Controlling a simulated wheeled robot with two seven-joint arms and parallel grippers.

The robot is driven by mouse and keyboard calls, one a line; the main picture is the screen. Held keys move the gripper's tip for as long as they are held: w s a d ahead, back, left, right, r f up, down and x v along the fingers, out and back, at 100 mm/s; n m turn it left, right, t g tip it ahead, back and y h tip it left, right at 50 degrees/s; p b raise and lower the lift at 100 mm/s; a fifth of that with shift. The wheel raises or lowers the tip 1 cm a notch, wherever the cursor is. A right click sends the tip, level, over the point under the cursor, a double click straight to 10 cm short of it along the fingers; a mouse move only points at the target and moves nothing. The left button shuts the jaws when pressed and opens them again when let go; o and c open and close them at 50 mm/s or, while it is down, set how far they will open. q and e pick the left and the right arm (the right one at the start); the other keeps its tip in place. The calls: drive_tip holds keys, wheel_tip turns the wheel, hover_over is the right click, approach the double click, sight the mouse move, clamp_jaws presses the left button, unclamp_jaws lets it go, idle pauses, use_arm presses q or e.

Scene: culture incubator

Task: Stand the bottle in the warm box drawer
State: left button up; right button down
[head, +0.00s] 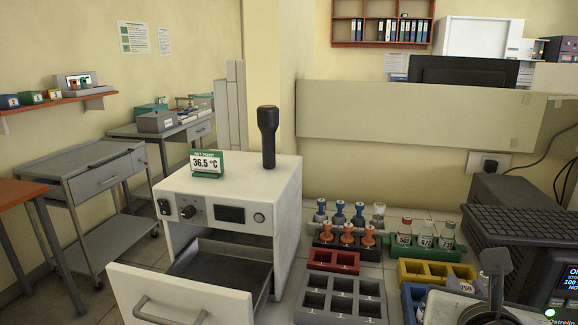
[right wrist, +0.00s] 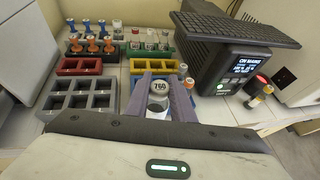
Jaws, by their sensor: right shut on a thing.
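The warm box (head: 232,195) is a white cabinet with a "36.5 °C" sign (head: 207,163) on top. Its drawer (head: 160,297) is pulled open at the front, and the grey inside looks empty. My right gripper (right wrist: 163,98) is shut on a small clear bottle (right wrist: 157,105) with a pale cap marked 760. The bottle looks upright, at the blue rack (right wrist: 110,97); I cannot tell whether it is in the rack or lifted. My left gripper is not in view.
A black torch-shaped object (head: 268,135) stands on the warm box. A dark device with a screen (right wrist: 235,65) is at the right.

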drive_tip(key=s+a+f+b, duration=0.1)
drive_tip(key=s+a+f, duration=0.6)
drive_tip(key=s+f, duration=0.1)
drive_tip(key=shift+s+a+f+m+b, duration=0.3)
drive_tip(key=shift+s+a+m+b, duration=0.05)
drive_tip(key=shift+a+m+b, duration=0.05)
drive_tip(key=shift+h, duration=0.3)
